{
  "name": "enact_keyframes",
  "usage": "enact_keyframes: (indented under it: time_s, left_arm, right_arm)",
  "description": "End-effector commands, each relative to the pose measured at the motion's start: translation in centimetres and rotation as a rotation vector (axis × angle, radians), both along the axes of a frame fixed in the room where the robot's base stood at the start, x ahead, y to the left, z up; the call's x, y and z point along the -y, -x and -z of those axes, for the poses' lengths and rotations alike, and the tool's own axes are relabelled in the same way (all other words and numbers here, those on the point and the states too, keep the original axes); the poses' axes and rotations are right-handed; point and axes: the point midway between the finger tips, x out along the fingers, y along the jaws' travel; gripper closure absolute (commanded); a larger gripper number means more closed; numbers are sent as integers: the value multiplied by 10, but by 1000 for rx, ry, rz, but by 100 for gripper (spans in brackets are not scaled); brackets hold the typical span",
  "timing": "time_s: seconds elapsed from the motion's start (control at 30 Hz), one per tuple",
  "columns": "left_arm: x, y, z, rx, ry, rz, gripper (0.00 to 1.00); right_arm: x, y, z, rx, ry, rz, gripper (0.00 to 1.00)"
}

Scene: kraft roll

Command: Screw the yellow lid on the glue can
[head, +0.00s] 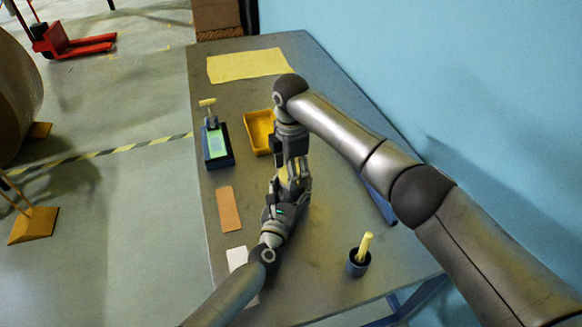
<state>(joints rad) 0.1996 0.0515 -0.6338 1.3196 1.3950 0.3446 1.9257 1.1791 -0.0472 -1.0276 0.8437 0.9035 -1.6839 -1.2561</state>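My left gripper (291,177) reaches in from the bottom over the middle of the table. My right gripper (292,155) points down from above and meets it there. The fingers overlap in this view, so I cannot tell whether either is open or shut. A small patch of yellow shows between the fingers, too small to identify. I cannot make out the glue can or the yellow lid; the grippers may hide them. A dark cup (357,264) with a pale yellow stick (366,245) stands at the front right of the table, apart from both grippers.
On the grey table (325,240) are a yellow tray (259,131), a dark device with a green face (217,142), a tan strip (228,209), a white card (237,258) and a yellow sheet (248,65). A blue wall (430,70) borders the right side.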

Motion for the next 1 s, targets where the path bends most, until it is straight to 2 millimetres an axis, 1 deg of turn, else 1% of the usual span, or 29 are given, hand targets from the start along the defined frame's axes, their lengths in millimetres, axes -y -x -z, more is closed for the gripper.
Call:
enact_keyframes:
  time_s: [0.13, 0.27, 1.0]
  left_arm:
    - [0, 0, 1, -1, 0, 0, 100]
    - [0, 0, 1, -1, 0, 0, 100]
    - [0, 0, 1, -2, -1, 0, 100]
  right_arm:
    - [-1, 0, -1, -1, -2, 51, 48]
    - [-1, -1, -1, -2, -2, 229, 48]
    - [1, -7, 0, -2, -1, 1587, 48]
